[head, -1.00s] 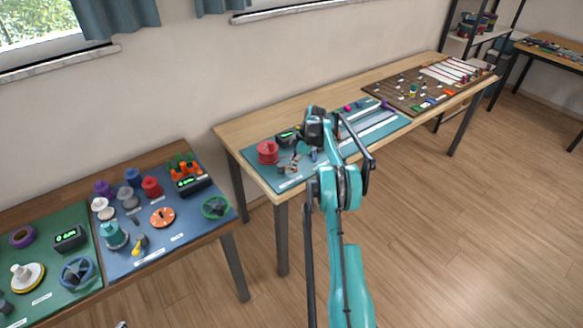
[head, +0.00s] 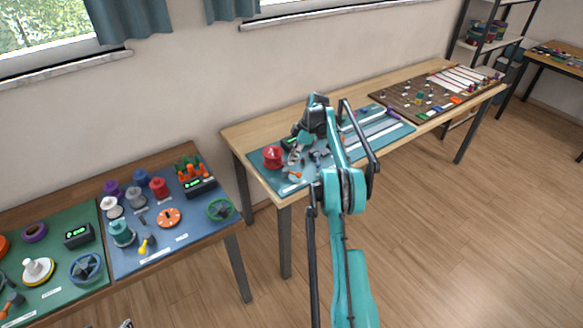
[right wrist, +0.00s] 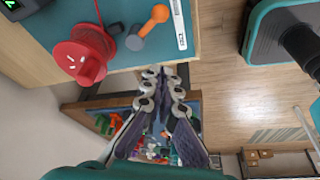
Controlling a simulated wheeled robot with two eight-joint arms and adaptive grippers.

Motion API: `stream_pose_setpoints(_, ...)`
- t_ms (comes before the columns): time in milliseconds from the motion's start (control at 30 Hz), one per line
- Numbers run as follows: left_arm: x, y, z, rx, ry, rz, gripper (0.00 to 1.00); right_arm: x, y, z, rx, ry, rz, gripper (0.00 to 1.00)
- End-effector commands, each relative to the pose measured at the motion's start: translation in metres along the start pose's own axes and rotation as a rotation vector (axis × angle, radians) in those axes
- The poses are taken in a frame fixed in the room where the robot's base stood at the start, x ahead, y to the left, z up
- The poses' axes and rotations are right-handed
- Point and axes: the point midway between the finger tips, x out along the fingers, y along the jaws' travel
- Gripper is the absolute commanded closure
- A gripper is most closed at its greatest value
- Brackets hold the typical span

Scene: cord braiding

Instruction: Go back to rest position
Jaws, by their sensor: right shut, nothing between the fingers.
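My right gripper (head: 297,154) is shut and empty. In the head view it hangs over the near left part of the teal mat (head: 383,138) on the middle table, just right of a red spool (head: 273,157). In the right wrist view its fingertips (right wrist: 165,72) meet with nothing between them, and the red spool (right wrist: 82,62) lies up and to the left, apart from them. A small grey tip at the bottom edge of the head view may be my left gripper (head: 126,324); too little shows to tell its state.
The middle table (head: 240,133) also bears a brown board (head: 400,98) at its far end. A second table at left carries a blue mat (head: 190,228) and a green mat (head: 62,252) with several spools and knobs. Open wooden floor (head: 450,250) lies at right.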

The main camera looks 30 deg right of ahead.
Motion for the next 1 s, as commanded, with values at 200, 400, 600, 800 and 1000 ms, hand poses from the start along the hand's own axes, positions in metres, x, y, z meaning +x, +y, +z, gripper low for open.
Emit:
stream_pose_setpoints(200, -0.006, 0.000, -0.004, 0.000, 0.000, 0.000, 0.60, -0.021, 0.004, -0.001, 0.001, 0.000, 0.000, 1.00)
stream_pose_setpoints(400, -0.005, 0.000, -0.003, 0.000, 0.000, 0.000, 0.60, -0.023, 0.004, -0.002, 0.003, -0.001, 0.000, 1.00)
stream_pose_setpoints(600, -0.003, 0.000, -0.002, 0.000, 0.000, 0.000, 0.60, -0.048, -0.008, -0.039, 0.075, -0.025, 0.031, 1.00)
stream_pose_setpoints(800, 0.000, 0.000, 0.000, 0.000, 0.000, 0.000, 0.60, -0.091, -0.053, -0.105, 0.239, -0.063, 0.111, 1.00)
stream_pose_setpoints(1000, 0.003, 0.000, 0.003, 0.000, 0.000, 0.000, 0.60, -0.121, -0.124, -0.155, 0.403, -0.070, 0.205, 1.00)
